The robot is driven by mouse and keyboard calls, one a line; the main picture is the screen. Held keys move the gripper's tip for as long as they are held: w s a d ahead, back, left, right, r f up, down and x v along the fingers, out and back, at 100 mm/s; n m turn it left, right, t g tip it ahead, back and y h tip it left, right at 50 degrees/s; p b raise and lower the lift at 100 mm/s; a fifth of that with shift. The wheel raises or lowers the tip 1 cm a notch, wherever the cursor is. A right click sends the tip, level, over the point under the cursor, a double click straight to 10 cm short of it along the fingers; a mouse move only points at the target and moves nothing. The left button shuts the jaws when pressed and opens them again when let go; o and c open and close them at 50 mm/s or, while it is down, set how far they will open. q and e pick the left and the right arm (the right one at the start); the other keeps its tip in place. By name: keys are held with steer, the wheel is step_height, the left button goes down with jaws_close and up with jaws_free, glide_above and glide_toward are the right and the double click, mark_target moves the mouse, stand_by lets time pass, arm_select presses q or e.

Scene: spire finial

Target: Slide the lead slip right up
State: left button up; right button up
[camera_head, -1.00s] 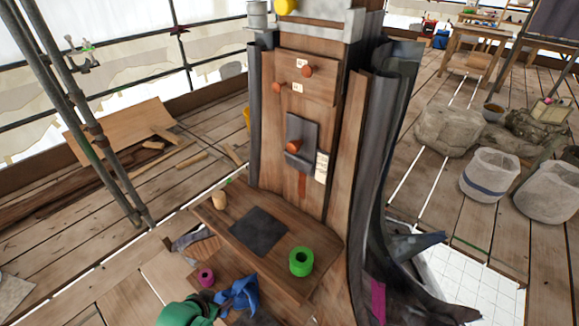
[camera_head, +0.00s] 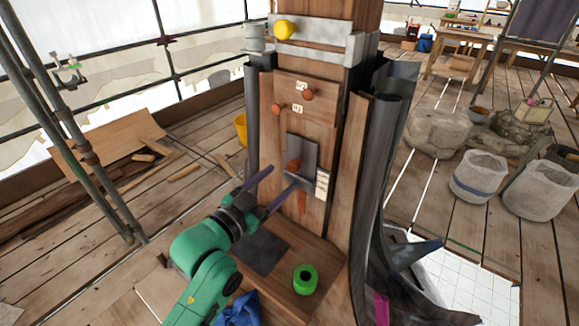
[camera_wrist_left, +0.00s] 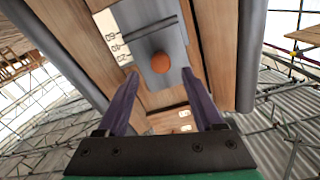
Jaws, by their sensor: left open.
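The lead slip (camera_head: 304,152) is a dark grey plate upright on the wooden face of the spire. An orange-brown round knob (camera_head: 293,165) sits on it. The slip also shows in the wrist view (camera_wrist_left: 150,28), with the knob (camera_wrist_left: 161,62) just ahead, roughly between the fingertips. My left gripper (camera_head: 284,177) is open, its purple fingers reaching toward the slip from the left. It also shows in the wrist view (camera_wrist_left: 161,74); I see no finger closed on the knob. My right gripper is not in view.
A marked card (camera_head: 322,184) is beside the slip. Two knobs with small labels (camera_head: 307,94) sit on the wood above. A green roll (camera_head: 305,279) and a dark square (camera_head: 262,253) are on the ledge below. A dark curved sheet (camera_head: 377,180) flanks the right side.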

mark_target(291, 169)
arm_select(q)
steer(key=x, duration=0.5)
steer(key=shift+w+p, duration=0.15)
steer(key=shift+p, duration=0.25)
jaws_close()
steer(key=shift+f, duration=0.1)
stand_by(0.8)
